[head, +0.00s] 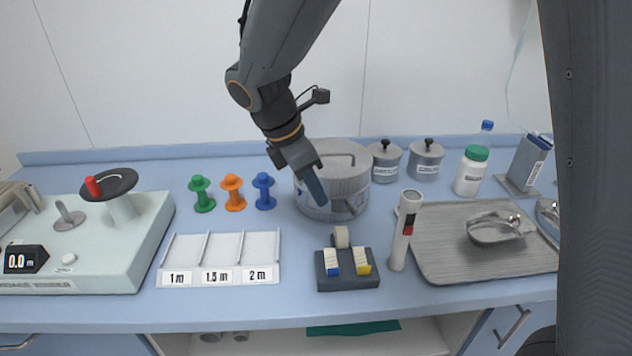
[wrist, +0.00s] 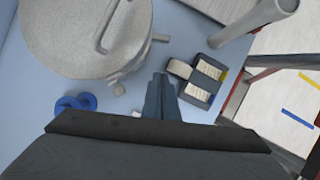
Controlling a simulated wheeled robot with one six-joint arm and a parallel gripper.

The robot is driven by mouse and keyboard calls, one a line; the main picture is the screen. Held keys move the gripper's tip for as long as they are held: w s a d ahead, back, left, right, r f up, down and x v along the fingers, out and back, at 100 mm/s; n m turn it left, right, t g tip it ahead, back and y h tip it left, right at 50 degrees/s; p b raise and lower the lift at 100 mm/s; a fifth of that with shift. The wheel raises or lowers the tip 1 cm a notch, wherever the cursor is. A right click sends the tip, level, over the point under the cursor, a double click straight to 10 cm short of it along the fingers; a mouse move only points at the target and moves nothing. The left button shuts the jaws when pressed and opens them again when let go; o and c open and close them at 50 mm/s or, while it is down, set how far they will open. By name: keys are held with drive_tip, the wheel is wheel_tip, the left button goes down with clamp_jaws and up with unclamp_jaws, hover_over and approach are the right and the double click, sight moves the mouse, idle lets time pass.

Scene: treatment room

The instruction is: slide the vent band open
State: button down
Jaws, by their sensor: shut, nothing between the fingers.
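The grey metal drum (head: 352,165) with a handled lid stands upright at the back middle of the table; it also shows at the upper left of the wrist view (wrist: 62,42). A band (head: 343,213) runs around its lower wall, partly hidden behind my gripper. A small tab (wrist: 119,90) sticks out from the drum's side in the wrist view. I cannot tell how far the vents are uncovered. My gripper (head: 319,198) is shut and empty, pointing down in front of the drum; its fingertips (wrist: 161,80) are apart from the tab in the wrist view.
A dark block with rolls (head: 347,283) and an upright white-grey device (head: 403,232) stand in front and right. Blue (head: 264,192), orange (head: 234,192) and green spools (head: 202,194) stand left. A metal tray (head: 440,265) lies right. Two lidded pots (head: 386,162) stand behind.

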sight(353, 209)
drive_tip(key=x, duration=0.5)
drive_tip(key=shift+s+d+f+p, duration=0.1)
drive_tip(key=shift+f+p, duration=0.1)
drive_tip(key=shift+p, duration=0.1)
drive_tip(key=shift+w+d+f+p, duration=0.1)
drive_tip(key=shift+w+d+p, duration=0.15)
drive_tip(key=shift+d, duration=0.4)
drive_tip(key=shift+w+d+p, duration=0.2)
drive_tip(key=shift+d, duration=0.4)
drive_tip(key=shift+w+d+f+p, duration=0.1)
drive_tip(key=shift+w+d+p, duration=0.15)
drive_tip(key=shift+d, duration=0.4)
